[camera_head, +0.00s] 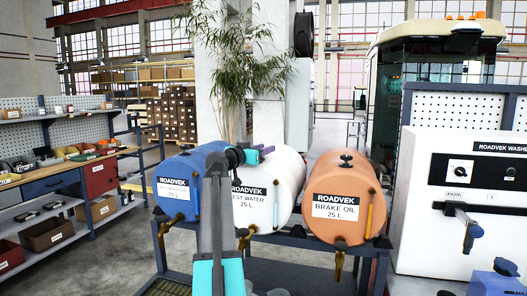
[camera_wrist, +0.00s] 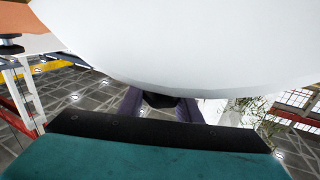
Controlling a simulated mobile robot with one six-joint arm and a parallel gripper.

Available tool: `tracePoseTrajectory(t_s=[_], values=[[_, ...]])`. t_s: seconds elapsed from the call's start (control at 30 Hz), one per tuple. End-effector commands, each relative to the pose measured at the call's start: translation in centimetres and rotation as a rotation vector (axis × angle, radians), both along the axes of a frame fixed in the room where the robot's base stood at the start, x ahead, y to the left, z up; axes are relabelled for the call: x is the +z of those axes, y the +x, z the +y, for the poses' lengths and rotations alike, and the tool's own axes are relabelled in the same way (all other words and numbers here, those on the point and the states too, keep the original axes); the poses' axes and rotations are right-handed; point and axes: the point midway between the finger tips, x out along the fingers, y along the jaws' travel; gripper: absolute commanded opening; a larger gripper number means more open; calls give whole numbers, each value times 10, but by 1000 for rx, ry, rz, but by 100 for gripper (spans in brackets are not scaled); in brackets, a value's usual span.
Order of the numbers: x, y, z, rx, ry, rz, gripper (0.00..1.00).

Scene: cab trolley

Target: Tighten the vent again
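Three drums lie on a dark trolley (camera_head: 310,250): a blue one (camera_head: 170,178), a white test water drum (camera_head: 290,180) and an orange brake oil drum (camera_head: 325,185). Black vents stand on top of the blue drum (camera_head: 186,147) and the orange drum (camera_head: 345,156). My gripper (camera_head: 262,152) is at the top of the white drum, in front of it. In the wrist view a dark cap (camera_wrist: 160,100), apparently the white drum's vent, shows between my two purple fingers against the white drum (camera_wrist: 200,45). I cannot tell whether the fingers touch it. The head view hides this vent behind my gripper.
The orange drum's vent (camera_wrist: 10,47) shows at the left of the wrist view, close by. A white washer cabinet (camera_head: 460,190) with a lever stands right. A workbench (camera_head: 60,175) with bins stands left. A leafy plant (camera_head: 235,75) rises behind the drums.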

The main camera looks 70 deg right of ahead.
Motion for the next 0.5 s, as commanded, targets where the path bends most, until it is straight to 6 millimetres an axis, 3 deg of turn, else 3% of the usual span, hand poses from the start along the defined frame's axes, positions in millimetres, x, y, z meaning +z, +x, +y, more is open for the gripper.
tracePoseTrajectory(t_s=[0.03,0.1,0.5], values=[[1,0,0,0,0,0,39],[1,0,0,0,0,0,49],[0,1,3,1,0,-1,49]])
